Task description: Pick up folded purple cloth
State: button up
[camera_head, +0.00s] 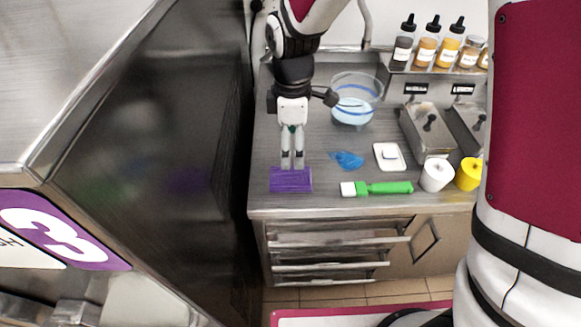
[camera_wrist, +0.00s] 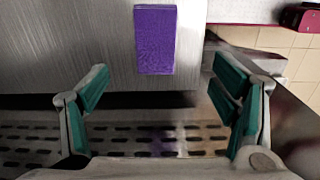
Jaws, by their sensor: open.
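The folded purple cloth (camera_head: 291,180) lies flat on the steel counter (camera_head: 330,203) near its front left corner. It also shows in the wrist view (camera_wrist: 155,40), at the top, left of centre. My gripper (camera_head: 292,167) points down just behind the cloth in the head view. Its fingertips appear close to the cloth's back edge. In the wrist view my gripper (camera_wrist: 160,70) is open and empty, with its green-padded fingers spread wider than the cloth. I cannot tell whether any finger touches the cloth.
A green-handled brush (camera_head: 378,188), a crumpled blue item (camera_head: 347,160) and a small white dish (camera_head: 390,157) lie to the right. A clear bowl (camera_head: 355,98) stands behind, and white (camera_head: 436,175) and yellow (camera_head: 468,174) containers farther right. A tall steel cabinet (camera_head: 160,150) borders the left.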

send_over(293, 175)
jog(key=f, duration=0.6)
jog(key=shift+s+a+f, duration=0.1)
jog(key=shift+s+f, duration=0.2)
jog(key=shift+s, duration=0.05)
jog(key=shift+w+f+p, duration=0.2)
jog(key=shift+f+p, duration=0.2)
jog(key=shift+f, duration=1)
jog(key=shift+w+f+p, duration=0.15)
jog(key=shift+f+p, duration=0.25)
jog(key=shift+f, duration=0.95)
jog(key=c, duration=1.2)
